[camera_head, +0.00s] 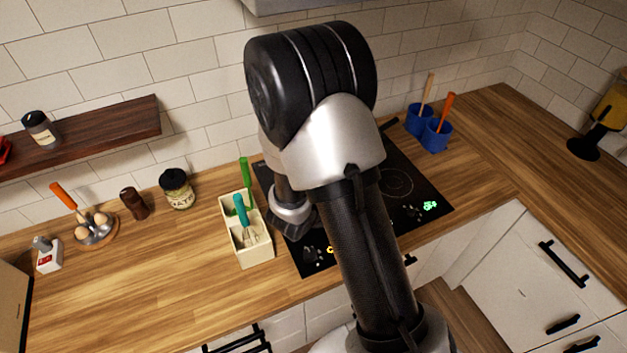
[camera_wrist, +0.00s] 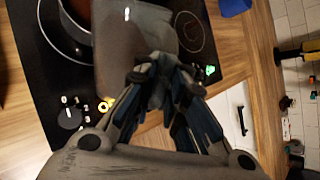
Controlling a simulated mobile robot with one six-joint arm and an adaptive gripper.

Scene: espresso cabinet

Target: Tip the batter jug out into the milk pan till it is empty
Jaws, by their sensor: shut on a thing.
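My gripper (camera_wrist: 165,78) is shut on a grey-brown vessel, which I take for the batter jug (camera_wrist: 125,50), in the wrist view. The jug is over the black hob. Its mouth and contents do not show, and I cannot tell how far it is tilted. A round pan with a reddish-brown inside, likely the milk pan (camera_wrist: 68,27), stands on the hob at the upper left, partly covered by the jug. No stream of batter is visible. In the head view my arm hides the jug and the pan.
The black hob (camera_head: 398,180) sits in the wooden counter. A cream utensil holder (camera_head: 246,254) stands just left of it, with blue pots (camera_head: 435,136) beyond its back right. A lidded jar (camera_head: 178,190) and an egg stand are further left. Counter front left is clear.

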